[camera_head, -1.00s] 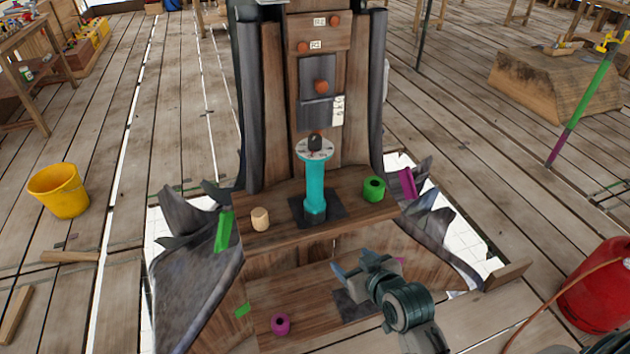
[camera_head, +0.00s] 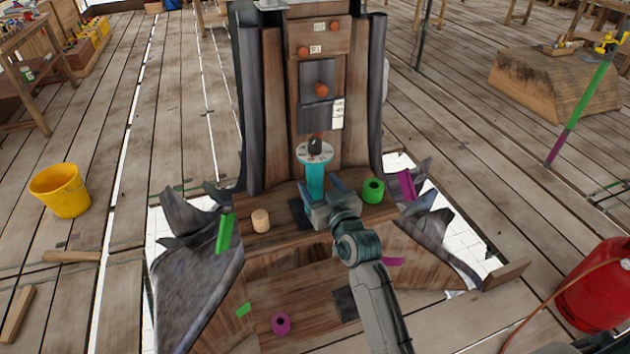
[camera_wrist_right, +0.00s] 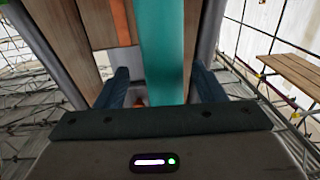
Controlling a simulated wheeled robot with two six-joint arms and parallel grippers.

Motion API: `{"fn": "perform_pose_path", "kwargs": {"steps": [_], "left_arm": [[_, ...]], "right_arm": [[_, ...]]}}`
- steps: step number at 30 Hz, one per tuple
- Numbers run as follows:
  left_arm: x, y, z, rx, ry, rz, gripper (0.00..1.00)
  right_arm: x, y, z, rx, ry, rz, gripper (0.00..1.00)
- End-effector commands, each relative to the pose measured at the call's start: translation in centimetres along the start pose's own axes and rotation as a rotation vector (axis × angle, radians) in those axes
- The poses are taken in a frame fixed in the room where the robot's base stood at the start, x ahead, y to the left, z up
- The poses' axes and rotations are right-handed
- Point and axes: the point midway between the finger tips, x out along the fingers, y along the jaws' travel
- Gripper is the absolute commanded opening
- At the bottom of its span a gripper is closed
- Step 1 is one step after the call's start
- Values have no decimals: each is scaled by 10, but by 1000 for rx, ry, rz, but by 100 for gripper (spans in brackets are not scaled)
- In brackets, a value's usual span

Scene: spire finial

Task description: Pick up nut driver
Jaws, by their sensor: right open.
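The nut driver appears to be the upright teal shaft (camera_head: 315,178) with a white marked disc and a dark knob on top; it stands on the wooden ledge. My right gripper (camera_head: 322,190) is open at the shaft's lower half, hiding its base. In the right wrist view, the teal shaft (camera_wrist_right: 166,50) passes between the two spread fingers (camera_wrist_right: 161,88), nearer the right finger. A gap shows at its left; whether the right finger touches it I cannot tell. My left gripper is not in view.
On the ledge (camera_head: 275,236) stand a tan peg (camera_head: 261,220) to the left and a green ring (camera_head: 373,190) to the right. A purple ring (camera_head: 281,324) is on the lower step. The tall wooden panel (camera_head: 320,85) rises behind the shaft.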

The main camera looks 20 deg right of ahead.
Motion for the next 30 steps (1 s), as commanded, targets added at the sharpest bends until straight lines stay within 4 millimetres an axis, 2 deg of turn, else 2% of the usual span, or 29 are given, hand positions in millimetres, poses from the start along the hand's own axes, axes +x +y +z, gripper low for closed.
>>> {"fn": "perform_pose_path", "kwargs": {"steps": [3,7,16,17,24,25,30], "left_arm": [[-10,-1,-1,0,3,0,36],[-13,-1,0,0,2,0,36],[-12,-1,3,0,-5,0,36],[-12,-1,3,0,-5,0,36],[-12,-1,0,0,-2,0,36],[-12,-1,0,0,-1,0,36],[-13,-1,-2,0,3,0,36]], "right_arm": [[19,-4,-1,1,-1,0,63],[35,-4,0,0,-1,0,63],[41,-4,3,0,-1,0,63],[41,-4,3,0,-1,0,61],[40,-4,3,0,-1,0,14],[40,-4,3,0,-1,0,10],[41,-4,0,0,4,1,10]]}}
